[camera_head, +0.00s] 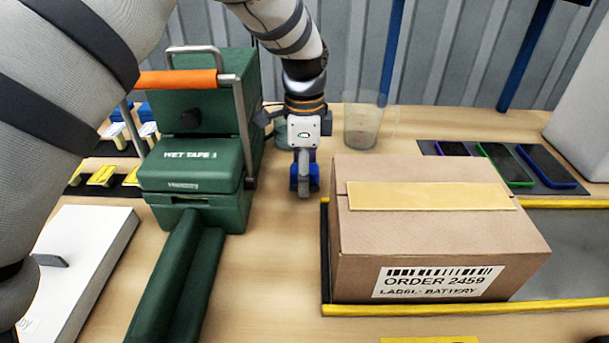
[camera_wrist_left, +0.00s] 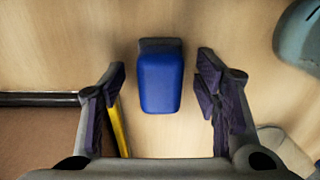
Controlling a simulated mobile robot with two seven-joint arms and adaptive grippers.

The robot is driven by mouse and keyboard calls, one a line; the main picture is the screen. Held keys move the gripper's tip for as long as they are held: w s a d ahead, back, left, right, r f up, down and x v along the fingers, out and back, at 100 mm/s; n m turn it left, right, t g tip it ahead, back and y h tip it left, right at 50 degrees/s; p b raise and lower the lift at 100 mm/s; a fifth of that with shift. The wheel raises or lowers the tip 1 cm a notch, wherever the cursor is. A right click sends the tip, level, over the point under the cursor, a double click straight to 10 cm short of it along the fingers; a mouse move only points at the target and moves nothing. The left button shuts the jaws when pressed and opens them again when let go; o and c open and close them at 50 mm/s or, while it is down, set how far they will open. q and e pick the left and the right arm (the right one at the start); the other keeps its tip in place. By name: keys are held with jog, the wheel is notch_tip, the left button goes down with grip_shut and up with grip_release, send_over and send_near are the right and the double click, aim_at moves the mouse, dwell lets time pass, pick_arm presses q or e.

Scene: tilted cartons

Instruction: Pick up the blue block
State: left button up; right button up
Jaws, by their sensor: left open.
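The blue block (camera_wrist_left: 160,82) lies on the wooden table in the left wrist view, with a dark grey end at its far side. It sits between the spread fingers of my left gripper (camera_wrist_left: 162,76), which is open and empty, with a gap on both sides. In the head view my left gripper (camera_head: 304,184) points down over the table, left of the carton. The blue block (camera_head: 314,184) shows only as blue edges at its sides there; the rest is hidden. I cannot tell the height gap between the fingertips and the block. My right gripper is not in view.
A brown carton (camera_head: 430,235) stands in a yellow-edged tray (camera_head: 580,303) close on the right. A green wet tape machine (camera_head: 190,170) stands on the left. A clear cup (camera_head: 361,128) is behind, and phones (camera_head: 505,165) lie at the back right.

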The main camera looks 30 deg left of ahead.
pick_arm(q)
jog(key=c, duration=1.3)
jog(key=shift+o, duration=0.2)
jog(key=shift+r, duration=0.1)
